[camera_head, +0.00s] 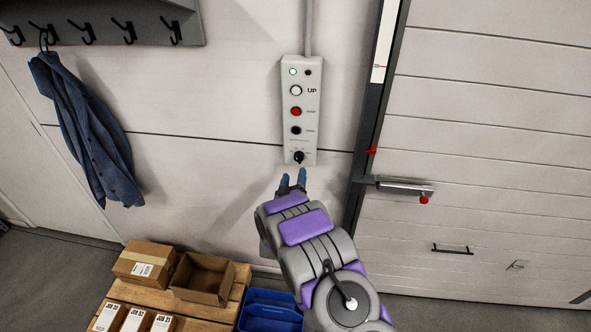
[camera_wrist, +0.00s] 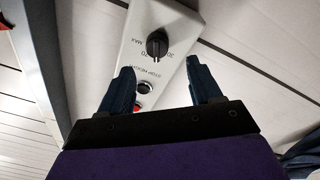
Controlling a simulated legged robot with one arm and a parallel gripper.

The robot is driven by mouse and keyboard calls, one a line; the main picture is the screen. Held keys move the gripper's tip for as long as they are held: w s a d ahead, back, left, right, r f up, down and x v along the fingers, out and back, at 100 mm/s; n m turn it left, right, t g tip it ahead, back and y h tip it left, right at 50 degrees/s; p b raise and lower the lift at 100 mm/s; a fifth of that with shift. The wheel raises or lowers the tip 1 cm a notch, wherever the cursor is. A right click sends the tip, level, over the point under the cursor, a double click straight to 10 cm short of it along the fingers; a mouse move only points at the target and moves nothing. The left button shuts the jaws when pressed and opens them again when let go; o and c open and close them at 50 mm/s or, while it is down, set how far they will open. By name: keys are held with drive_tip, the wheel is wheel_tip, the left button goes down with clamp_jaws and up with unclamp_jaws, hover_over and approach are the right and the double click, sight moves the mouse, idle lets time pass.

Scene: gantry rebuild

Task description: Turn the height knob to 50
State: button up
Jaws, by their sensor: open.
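The height knob (camera_head: 299,157) is a small black knob at the bottom of the grey wall control box (camera_head: 285,123). It also shows in the wrist view (camera_wrist: 157,44), with a white scale label reading MAX beside it. My gripper (camera_head: 292,176) is open, just below the knob in the head view. In the wrist view, its two dark blue fingers (camera_wrist: 160,82) stand apart, and the knob lies beyond their tips, between their lines. The fingers do not appear to touch it.
Above the knob are a white UP button (camera_head: 296,90), a red button (camera_head: 296,111) and a black button (camera_head: 296,130). A panelled door (camera_head: 480,150) with a latch (camera_head: 405,187) is to the right. A blue jacket (camera_head: 90,130) hangs left. Boxes (camera_head: 150,262) and a blue bin (camera_head: 270,312) stand below.

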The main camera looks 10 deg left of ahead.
drive_tip(key=s+f, duration=0.1)
drive_tip(key=s, duration=0.9)
drive_tip(key=shift+a, duration=0.25)
drive_tip(key=s+d+r+m+g+b, duration=0.1)
drive_tip(key=s+d+r+g+b, duration=0.1)
drive_tip(key=s+d+g, duration=0.3)
drive_tip(key=s+d+r+m+g+y+b, duration=0.1)
drive_tip(key=s+d+g, duration=0.5)
drive_tip(key=s, duration=0.8)
drive_tip(key=s+d+r+m+g+y+b, duration=0.1)
drive_tip(key=s+d+r+m+g+b, duration=0.1)
drive_tip(key=s+d+r+g+b, duration=0.3)
drive_tip(key=s+d+r+g, duration=0.1)
drive_tip(key=s, duration=0.3)
drive_tip(key=shift+s+m, duration=0.3)
drive_tip(key=shift+m, duration=0.1)
drive_tip(key=s+d+g, duration=0.1)
drive_tip(key=s+d, duration=0.1)
drive_tip(key=s, duration=0.3)
drive_tip(key=s+d+r+m+g+h+b, duration=0.1)
drive_tip(key=s+d, duration=0.1)
drive_tip(key=s, duration=0.4)
drive_tip(key=s+d+g, duration=0.2)
drive_tip(key=s+d, duration=0.1)
drive_tip(key=s, duration=0.2)
drive_tip(key=shift+s+r+m+b, duration=0.3)
drive_tip(key=shift+s+r, duration=0.1)
drive_tip(key=shift+c, duration=0.2)
